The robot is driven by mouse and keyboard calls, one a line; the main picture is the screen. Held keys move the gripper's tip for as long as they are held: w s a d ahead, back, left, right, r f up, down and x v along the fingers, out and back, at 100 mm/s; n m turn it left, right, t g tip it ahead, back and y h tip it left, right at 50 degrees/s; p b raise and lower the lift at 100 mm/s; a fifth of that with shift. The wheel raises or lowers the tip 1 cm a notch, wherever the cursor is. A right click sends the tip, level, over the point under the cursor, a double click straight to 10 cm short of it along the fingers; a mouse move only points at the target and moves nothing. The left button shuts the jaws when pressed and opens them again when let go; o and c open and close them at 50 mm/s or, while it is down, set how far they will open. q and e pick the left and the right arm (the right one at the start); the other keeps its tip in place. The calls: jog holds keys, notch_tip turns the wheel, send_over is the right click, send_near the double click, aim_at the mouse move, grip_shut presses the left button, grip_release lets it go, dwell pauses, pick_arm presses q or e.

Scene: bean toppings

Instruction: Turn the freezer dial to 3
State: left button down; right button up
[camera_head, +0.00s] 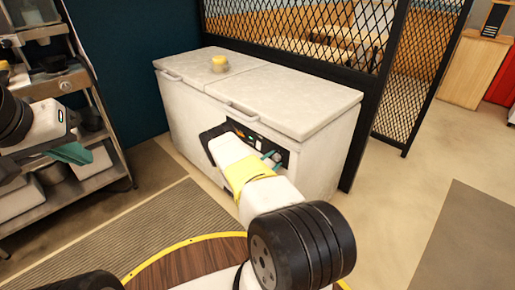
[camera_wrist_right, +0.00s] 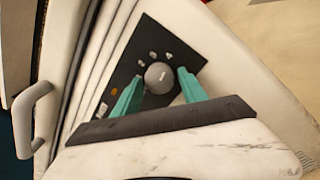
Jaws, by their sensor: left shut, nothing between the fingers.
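In the head view my right gripper (camera_head: 272,159) is at the panel and the dial is not clear. My left gripper (camera_head: 70,153) is shut and empty at the left.
A metal shelf rack (camera_head: 95,165) with containers stands at the left, close to my left gripper. A black mesh partition (camera_head: 300,40) stands behind the freezer. The floor to the right (camera_head: 400,185) is clear.

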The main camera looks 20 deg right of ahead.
grip_shut()
jog(key=shift+n, duration=0.4)
jog(key=n, duration=0.3)
jog(key=shift+n, duration=1.9)
jog(key=shift+o, duration=1.7)
grip_release()
